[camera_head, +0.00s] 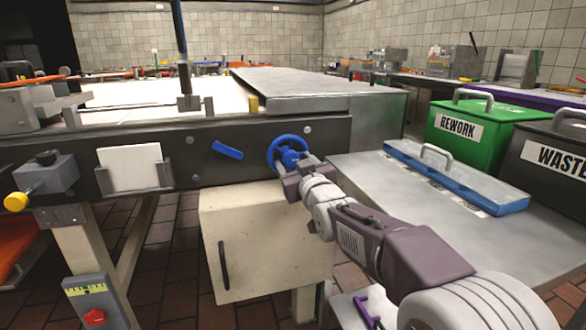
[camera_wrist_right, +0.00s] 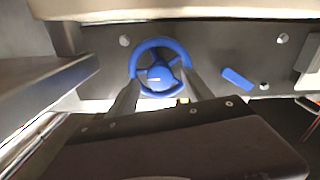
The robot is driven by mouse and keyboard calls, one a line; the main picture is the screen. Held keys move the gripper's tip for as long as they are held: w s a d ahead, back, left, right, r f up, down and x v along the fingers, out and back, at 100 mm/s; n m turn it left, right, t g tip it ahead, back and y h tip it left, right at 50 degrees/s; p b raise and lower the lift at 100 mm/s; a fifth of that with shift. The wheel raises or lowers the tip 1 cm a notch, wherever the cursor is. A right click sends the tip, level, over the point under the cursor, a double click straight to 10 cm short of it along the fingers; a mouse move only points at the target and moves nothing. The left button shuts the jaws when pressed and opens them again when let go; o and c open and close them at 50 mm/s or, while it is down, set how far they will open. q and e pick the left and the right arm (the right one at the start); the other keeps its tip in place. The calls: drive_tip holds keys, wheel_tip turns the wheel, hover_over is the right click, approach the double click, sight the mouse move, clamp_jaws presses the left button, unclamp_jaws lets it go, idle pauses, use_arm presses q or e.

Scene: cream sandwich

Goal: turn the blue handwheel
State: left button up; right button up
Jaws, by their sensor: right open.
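The blue handwheel (camera_head: 287,147) is mounted on the dark side rail of the machine, with its rim partly hidden by my right gripper in the head view. My right gripper (camera_head: 300,169) is at the wheel's lower right in that view. In the right wrist view the wheel (camera_wrist_right: 159,43) shows nearly whole, with spokes and a hub. The open fingers of the right gripper (camera_wrist_right: 158,90) reach toward it, one at each side of its lower rim. I cannot tell whether they touch the rim. My left gripper is not in view.
A blue lever (camera_head: 228,151) sits on the rail left of the wheel. A cream cabinet (camera_head: 265,240) hangs below. A steel table (camera_head: 390,190) with a blue tray (camera_head: 455,178) stands right, near a green REWORK bin (camera_head: 470,125) and a dark WASTE bin (camera_head: 550,145).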

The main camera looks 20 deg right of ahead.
drive_tip(key=shift+w, duration=0.8)
clamp_jaws()
